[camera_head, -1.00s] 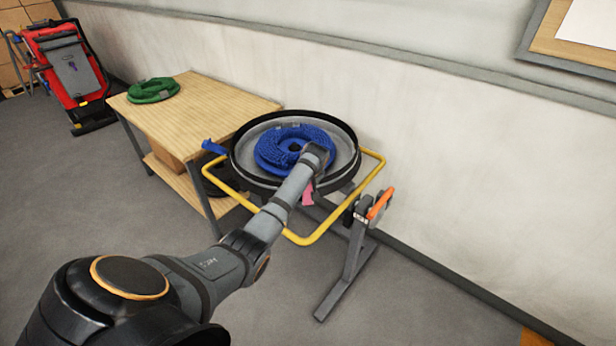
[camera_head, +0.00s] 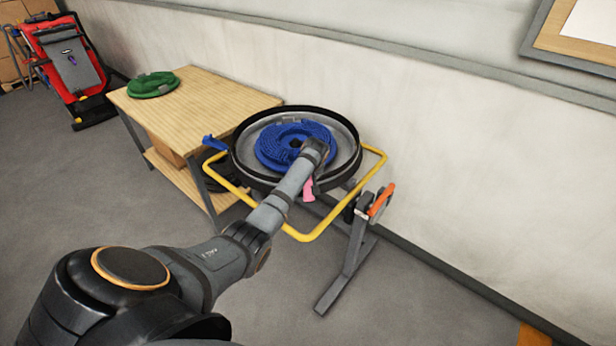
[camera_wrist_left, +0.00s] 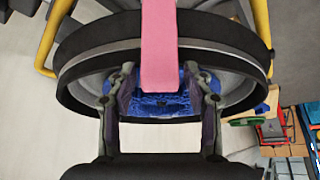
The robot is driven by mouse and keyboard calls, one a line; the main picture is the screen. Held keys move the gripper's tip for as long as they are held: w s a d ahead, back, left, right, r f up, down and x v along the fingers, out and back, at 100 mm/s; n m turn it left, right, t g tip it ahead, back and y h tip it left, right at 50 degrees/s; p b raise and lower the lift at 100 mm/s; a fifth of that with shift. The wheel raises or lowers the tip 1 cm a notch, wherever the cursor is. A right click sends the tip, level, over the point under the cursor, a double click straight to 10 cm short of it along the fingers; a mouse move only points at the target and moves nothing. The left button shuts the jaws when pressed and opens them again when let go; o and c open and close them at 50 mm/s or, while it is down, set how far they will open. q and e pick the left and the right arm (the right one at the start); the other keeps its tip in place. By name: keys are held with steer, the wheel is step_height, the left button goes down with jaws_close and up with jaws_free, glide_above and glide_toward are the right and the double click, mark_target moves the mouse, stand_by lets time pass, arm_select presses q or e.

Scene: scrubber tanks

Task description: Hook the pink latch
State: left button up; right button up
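The pink latch (camera_head: 308,189) hangs at the front rim of the round scrubber tank (camera_head: 240,166), partly hidden by my left arm. In the left wrist view the pink latch (camera_wrist_left: 158,45) is a flat strip coming down from the top, its end between the fingers. My left gripper (camera_wrist_left: 162,85) is open, one finger on each side of the latch, with gaps on both sides. In the head view my left wrist hides its fingers. A blue round pad (camera_head: 285,146) lies in the tank. My right gripper is in neither view.
A yellow tubular frame (camera_head: 345,216) surrounds the tank, with a blue lever (camera_head: 214,143) at left and a grey stand with an orange handle (camera_head: 381,201) at right. A wooden table (camera_head: 195,103) holds a green pad (camera_head: 153,85). Floor at front right is clear.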

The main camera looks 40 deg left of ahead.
arm_select(q)
steer(key=v, duration=1.2)
stand_by(0.3)
